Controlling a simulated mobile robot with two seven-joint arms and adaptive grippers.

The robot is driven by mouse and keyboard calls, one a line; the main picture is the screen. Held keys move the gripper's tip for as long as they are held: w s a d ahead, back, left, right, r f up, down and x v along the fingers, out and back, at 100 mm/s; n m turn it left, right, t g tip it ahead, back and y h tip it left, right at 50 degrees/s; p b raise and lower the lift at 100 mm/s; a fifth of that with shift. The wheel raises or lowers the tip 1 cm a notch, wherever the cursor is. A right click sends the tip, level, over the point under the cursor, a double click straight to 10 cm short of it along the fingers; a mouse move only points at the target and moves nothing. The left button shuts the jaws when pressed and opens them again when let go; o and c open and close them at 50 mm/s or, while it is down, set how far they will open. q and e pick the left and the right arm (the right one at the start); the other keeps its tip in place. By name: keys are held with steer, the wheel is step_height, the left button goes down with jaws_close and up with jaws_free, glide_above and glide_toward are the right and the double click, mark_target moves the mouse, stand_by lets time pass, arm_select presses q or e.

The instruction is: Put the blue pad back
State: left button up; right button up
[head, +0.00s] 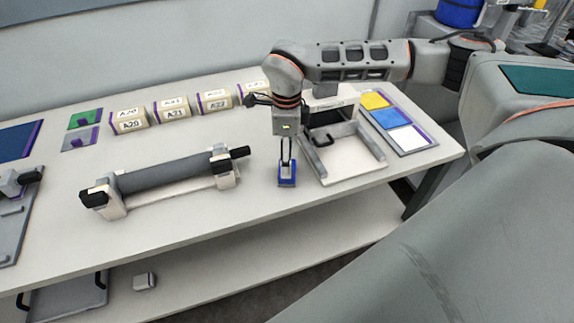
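My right gripper (287,162) points straight down near the middle of the table. Its two thin dark fingers sit close together, right at a small blue pad (287,182) with a pale middle. The pad is at or just above the table top; whether the fingers grip it or only stand around it is unclear. A grey board (428,145) at the table's right end carries a yellow, a blue (390,119) and a white square in a row. My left gripper is not in view.
A white frame (362,172) with a dark opening stands just right of the gripper. A grey roller (165,174) on white supports lies to the left. Several labelled boxes (175,110) line the back. The table's front strip is clear.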

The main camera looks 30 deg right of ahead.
step_height(320, 180, up, 7)
steer(key=shift+r, duration=0.2)
steer(key=shift+s, duration=0.1)
stand_by(0.5)
